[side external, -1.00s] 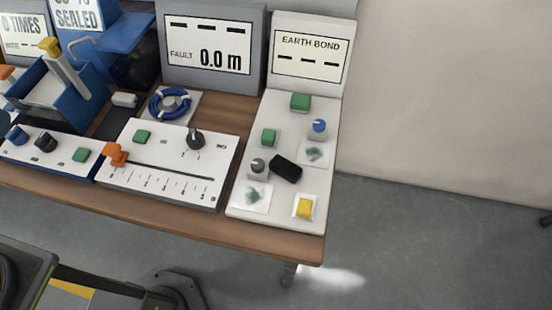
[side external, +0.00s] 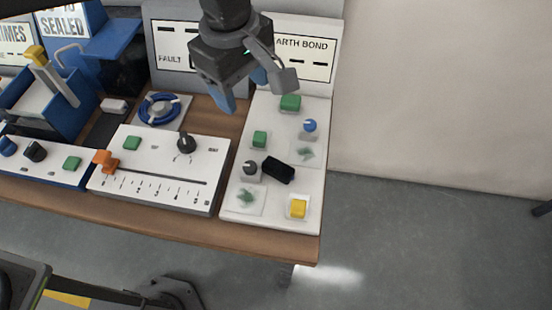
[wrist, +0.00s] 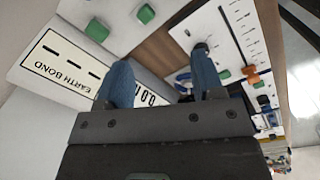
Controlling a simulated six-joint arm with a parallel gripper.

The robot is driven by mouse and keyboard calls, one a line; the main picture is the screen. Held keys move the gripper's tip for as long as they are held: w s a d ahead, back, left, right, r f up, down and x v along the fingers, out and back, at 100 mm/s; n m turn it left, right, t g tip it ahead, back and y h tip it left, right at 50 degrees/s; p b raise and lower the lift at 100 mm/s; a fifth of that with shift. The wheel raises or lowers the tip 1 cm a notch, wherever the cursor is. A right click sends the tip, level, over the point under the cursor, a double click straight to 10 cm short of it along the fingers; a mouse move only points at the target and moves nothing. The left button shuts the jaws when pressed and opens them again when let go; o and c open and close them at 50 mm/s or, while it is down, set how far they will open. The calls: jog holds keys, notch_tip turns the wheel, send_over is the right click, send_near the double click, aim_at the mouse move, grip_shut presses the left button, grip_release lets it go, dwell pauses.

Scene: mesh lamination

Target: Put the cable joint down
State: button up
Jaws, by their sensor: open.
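A small black rounded block (side external: 277,169), which looks like the cable joint, lies on the white earth bond panel (side external: 268,216) between the grey knob and a small clear pad. My gripper (side external: 243,90) hangs above the back of the bench, in front of the displays, apart from the block. Its blue fingers are spread with nothing seen between them. In the wrist view my gripper (wrist: 162,78) is also open and empty. The black block is not visible in the wrist view.
Around the block are a grey knob (side external: 251,168), a blue knob (side external: 309,127), green buttons (side external: 290,102) and a yellow button (side external: 298,208). The slider panel (side external: 157,187) and a blue cable coil (side external: 158,108) lie to the left. The bench edge is near the panel's front.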

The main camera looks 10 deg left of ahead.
jog(key=s+d+f+n, duration=0.2)
jog(key=d+f, duration=0.2)
jog(key=d, duration=0.2)
send_over(280, 168)
notch_tip(280, 168, down, 8)
jog(key=shift+f, duration=0.15)
jog(key=shift+s+f, duration=0.1)
jog(key=shift+f, duration=3)
jog(key=c, duration=1.1)
jog(key=shift+r, duration=0.1)
